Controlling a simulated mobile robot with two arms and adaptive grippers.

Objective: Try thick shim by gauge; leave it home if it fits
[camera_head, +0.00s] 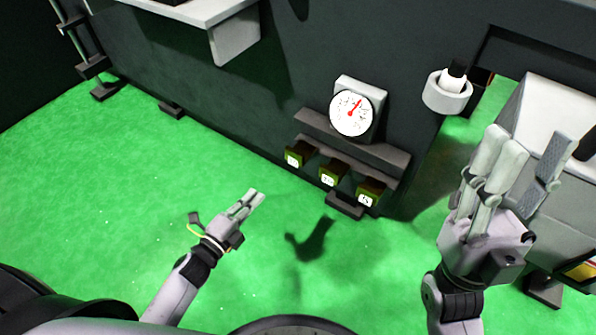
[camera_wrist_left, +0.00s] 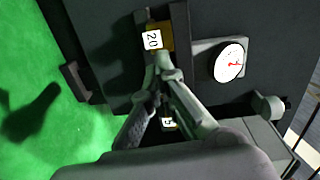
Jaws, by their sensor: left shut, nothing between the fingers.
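A round white dial gauge (camera_head: 351,112) with a red needle is on the dark machine wall; it also shows in the left wrist view (camera_wrist_left: 229,63). Below it are three small labelled holders: left (camera_head: 299,154), middle (camera_head: 333,174) and right (camera_head: 370,192). In the left wrist view one label reads 20 (camera_wrist_left: 152,40) and another looks like 5 (camera_wrist_left: 168,122); my fingers cover the area between. I cannot make out a separate shim. My left gripper (camera_head: 255,198) is shut and empty, left of and below the holders. My right gripper (camera_head: 528,146) is open and empty at the right.
A round cup-like mount (camera_head: 447,93) with a white and black piece in it sticks out right of the gauge. A grey cabinet (camera_head: 550,110) stands behind my right gripper. A pale ledge (camera_head: 235,35) juts out at the upper left. The green floor (camera_head: 130,170) is open at left.

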